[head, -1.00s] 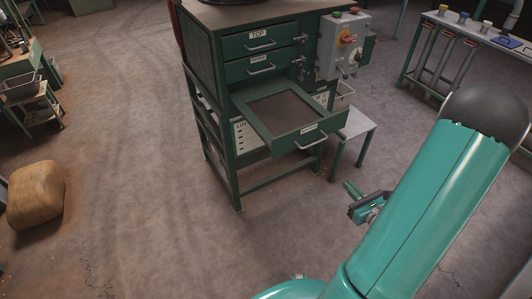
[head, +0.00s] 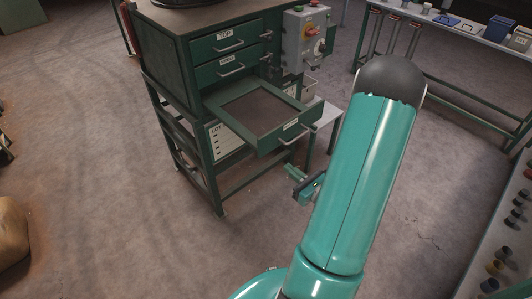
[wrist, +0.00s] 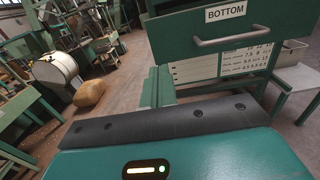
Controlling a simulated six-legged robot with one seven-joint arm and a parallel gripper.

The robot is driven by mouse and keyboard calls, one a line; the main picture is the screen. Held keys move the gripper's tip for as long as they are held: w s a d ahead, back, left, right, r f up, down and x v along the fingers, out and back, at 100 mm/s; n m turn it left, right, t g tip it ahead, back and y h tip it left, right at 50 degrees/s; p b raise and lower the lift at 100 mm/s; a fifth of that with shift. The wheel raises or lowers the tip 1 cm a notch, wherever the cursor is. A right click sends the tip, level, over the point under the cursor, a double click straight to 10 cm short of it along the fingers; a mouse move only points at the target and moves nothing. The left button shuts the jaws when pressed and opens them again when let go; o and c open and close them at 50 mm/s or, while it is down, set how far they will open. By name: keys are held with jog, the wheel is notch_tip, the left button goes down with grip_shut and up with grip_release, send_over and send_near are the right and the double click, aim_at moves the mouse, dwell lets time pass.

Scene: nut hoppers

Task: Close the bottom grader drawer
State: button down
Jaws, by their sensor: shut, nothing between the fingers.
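The green bottom drawer (head: 262,112) of the grader cabinet is pulled well out, its tray open and bare. Its labelled front and bar handle (head: 297,136) face right and toward me in the head view. In the wrist view the drawer front marked BOTTOM (wrist: 215,35) and its handle (wrist: 230,39) fill the upper right. My gripper (head: 291,171) is below and in front of the drawer front in the head view, apart from it. Its fingers (wrist: 158,86) show together and empty in the wrist view, left of and below the handle.
The top drawer (head: 225,42) and middle drawer (head: 228,68) are shut above. A grey control box (head: 306,40) hangs at the cabinet's right. A small side table (head: 325,115) stands behind the drawer's right. Benches line the right side. Open floor lies left and in front.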

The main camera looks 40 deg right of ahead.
aim_at(264, 148)
jog(key=w, duration=0.9)
jog(key=shift+w, duration=0.4)
jog(key=shift+w, duration=0.2)
